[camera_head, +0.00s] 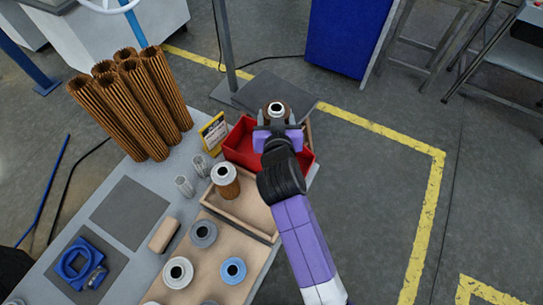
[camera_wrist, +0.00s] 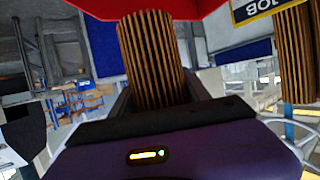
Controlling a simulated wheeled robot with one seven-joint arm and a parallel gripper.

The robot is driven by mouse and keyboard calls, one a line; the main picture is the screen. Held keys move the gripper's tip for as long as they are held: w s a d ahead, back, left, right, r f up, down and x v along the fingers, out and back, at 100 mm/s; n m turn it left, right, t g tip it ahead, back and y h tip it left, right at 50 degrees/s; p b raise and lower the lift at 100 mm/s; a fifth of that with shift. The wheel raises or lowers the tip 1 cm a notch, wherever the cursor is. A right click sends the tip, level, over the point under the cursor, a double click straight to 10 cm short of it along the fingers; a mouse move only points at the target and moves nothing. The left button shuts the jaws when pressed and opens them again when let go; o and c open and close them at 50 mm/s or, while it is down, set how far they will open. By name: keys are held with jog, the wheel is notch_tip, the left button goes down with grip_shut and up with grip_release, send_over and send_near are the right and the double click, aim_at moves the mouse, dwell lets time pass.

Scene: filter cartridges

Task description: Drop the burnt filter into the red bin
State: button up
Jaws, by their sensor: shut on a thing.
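My gripper (camera_head: 278,133) is shut on the burnt filter (camera_head: 276,110), a brown cartridge with a pale ring-shaped end cap. In the wrist view its brown, dark-striped pleats (camera_wrist: 152,60) stand between my fingers. The red bin (camera_head: 238,143) is at the far end of the table. In the head view my gripper and the filter overlap the bin's back part, and my wrist hides some of it. The bin's red wall (camera_wrist: 150,8) shows along the top of the wrist view. The height of the filter over the bin is hard to tell.
A wooden tray (camera_head: 257,219) with a brown filter (camera_head: 226,184) lies nearer. Grey and blue-topped filters (camera_head: 233,270) stand on a tan board. A yellow sign (camera_head: 213,131) stands left of the bin. Tall brown pleated cylinders (camera_head: 130,105) stand at the left. Floor at right is clear.

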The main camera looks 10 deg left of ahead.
jog(key=shift+f+b, duration=0.95)
jog(key=shift+f, duration=0.8)
jog(key=o, duration=1.4)
jog(key=shift+s, duration=0.1)
jog(key=b+v, duration=0.1)
jog(key=v, duration=0.6)
jog(key=shift+s+r, duration=0.2)
jog(key=shift+s, duration=0.1)
jog(key=shift+d, duration=0.1)
